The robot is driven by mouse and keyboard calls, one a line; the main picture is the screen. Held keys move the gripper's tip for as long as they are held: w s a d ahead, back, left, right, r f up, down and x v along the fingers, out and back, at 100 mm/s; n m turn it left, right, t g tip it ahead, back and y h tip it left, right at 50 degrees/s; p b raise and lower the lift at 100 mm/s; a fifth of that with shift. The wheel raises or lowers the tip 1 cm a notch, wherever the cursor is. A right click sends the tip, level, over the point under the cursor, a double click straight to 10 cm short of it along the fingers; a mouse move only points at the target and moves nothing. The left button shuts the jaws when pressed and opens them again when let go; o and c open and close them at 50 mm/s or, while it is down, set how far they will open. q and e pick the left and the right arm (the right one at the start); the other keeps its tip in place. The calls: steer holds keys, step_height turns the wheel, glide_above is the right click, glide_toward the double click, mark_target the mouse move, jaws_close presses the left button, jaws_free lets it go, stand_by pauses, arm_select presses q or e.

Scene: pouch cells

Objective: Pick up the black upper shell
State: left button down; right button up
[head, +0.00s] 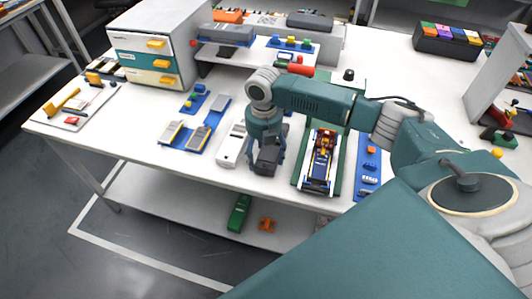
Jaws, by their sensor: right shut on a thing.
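The black upper shell (266,163) is a dark block near the front middle of the white table, between a white shell and a green tray. My right gripper (267,157) points down over it from above, with its fingers shut on the shell. The wrist and fingers hide part of the shell. I cannot tell whether the shell still touches the table. My left gripper is not in view.
The white shell (232,146) stands close on the left. The green tray (297,178) with an opened device (321,160) is close on the right. A blue strip (368,176) lies beyond it. A drawer cabinet (157,45) stands back left. The table's front edge is near.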

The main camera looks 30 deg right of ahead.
steer(key=shift+w+r, duration=0.1)
steer(key=shift+r, duration=0.3)
steer(key=shift+s+a+r+b, duration=0.2)
steer(key=shift+a+r+b, duration=0.1)
steer(key=shift+r, duration=0.25)
steer(key=shift+s+a+r+b, duration=0.15)
steer(key=shift+s+r+b, duration=0.1)
steer(key=shift+r, duration=0.3)
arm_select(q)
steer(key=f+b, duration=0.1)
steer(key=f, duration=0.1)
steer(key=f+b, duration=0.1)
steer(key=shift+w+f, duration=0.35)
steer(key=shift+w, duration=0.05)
arm_select(e)
steer(key=s+a, duration=1.1)
steer(key=a, duration=0.2)
